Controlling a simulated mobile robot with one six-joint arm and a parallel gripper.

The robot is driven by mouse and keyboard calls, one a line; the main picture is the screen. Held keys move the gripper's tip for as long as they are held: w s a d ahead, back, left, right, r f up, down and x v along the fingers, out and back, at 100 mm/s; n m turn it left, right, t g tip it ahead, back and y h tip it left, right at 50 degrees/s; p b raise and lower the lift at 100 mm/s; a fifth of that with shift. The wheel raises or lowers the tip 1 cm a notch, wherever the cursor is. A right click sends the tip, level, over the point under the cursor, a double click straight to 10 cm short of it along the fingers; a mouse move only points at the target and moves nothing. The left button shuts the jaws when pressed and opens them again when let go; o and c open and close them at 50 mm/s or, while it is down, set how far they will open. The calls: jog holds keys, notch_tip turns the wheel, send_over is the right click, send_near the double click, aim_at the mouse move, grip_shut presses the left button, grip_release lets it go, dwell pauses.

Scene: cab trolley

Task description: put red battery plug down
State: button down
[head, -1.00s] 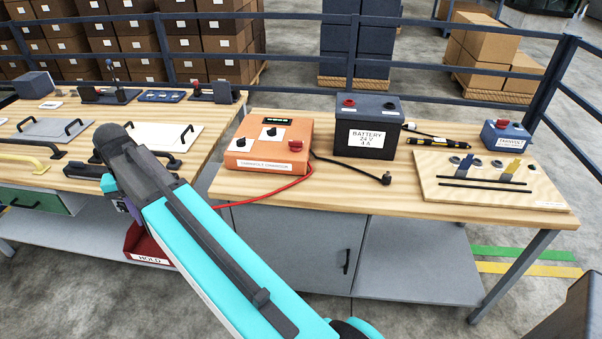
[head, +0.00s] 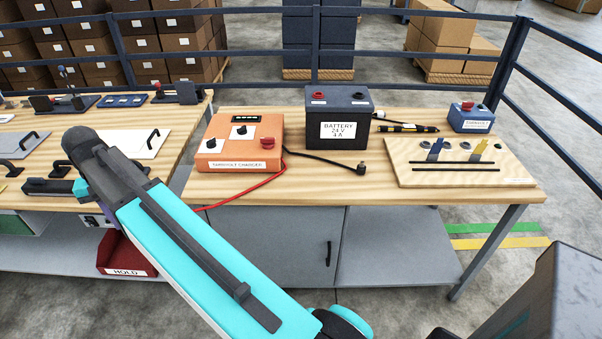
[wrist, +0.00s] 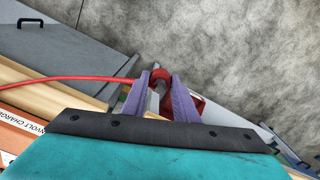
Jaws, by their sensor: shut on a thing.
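In the wrist view my gripper (wrist: 162,80) is shut on the red battery plug (wrist: 161,74), with a purple finger on each side. A red cable (wrist: 70,79) runs left from the plug. In the head view the plug is hidden behind my arm, and the red cable (head: 240,194) runs from the orange charger (head: 228,160) over the bench's front edge. The dark battery (head: 343,103), labelled 24 V, stands right of the charger, apart from my gripper. It has a red terminal (head: 318,95) and a dark one on top.
A black cable with its plug (head: 360,169) lies before the battery. A wooden board (head: 450,178) and a blue box (head: 470,120) are at the right. A red HOLD bin (head: 126,268) sits low left. Bare bench top (head: 320,185) shows in front of the battery.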

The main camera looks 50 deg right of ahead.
jog(key=s+d+m, duration=0.4)
jog(key=d, duration=0.6)
jog(key=s+d+m, duration=0.5)
jog(key=d, duration=0.5)
jog(key=s+d+m, duration=0.4)
jog(key=d, duration=0.6)
jog(key=s+d+m, duration=0.6)
jog(key=s+d, duration=0.3)
jog(key=s, duration=0.5)
jog(key=s+d+f+m, duration=0.1)
jog(key=s+d+m, duration=0.6)
jog(key=s+d, duration=0.3)
jog(key=s, duration=0.3)
jog(key=shift+s+d+f+m, duration=0.15)
jog(key=shift+s+d+m, duration=0.1)
jog(key=shift+s+m, duration=0.1)
jog(key=shift+w, duration=0.15)
jog(key=w+d+p, duration=0.1)
jog(key=w+d, duration=0.1)
jog(key=w, duration=0.2)
jog(key=w+d+f+p, duration=0.1)
jog(key=w+d+p, duration=0.1)
jog(key=w, duration=0.3)
jog(key=w+d+p, duration=0.2)
jog(key=w, duration=0.3)
jog(key=shift+w+d+f, duration=0.1)
jog(key=shift+w+f, duration=0.05)
jog(key=shift+f, duration=0.05)
jog(key=shift+w, duration=0.15)
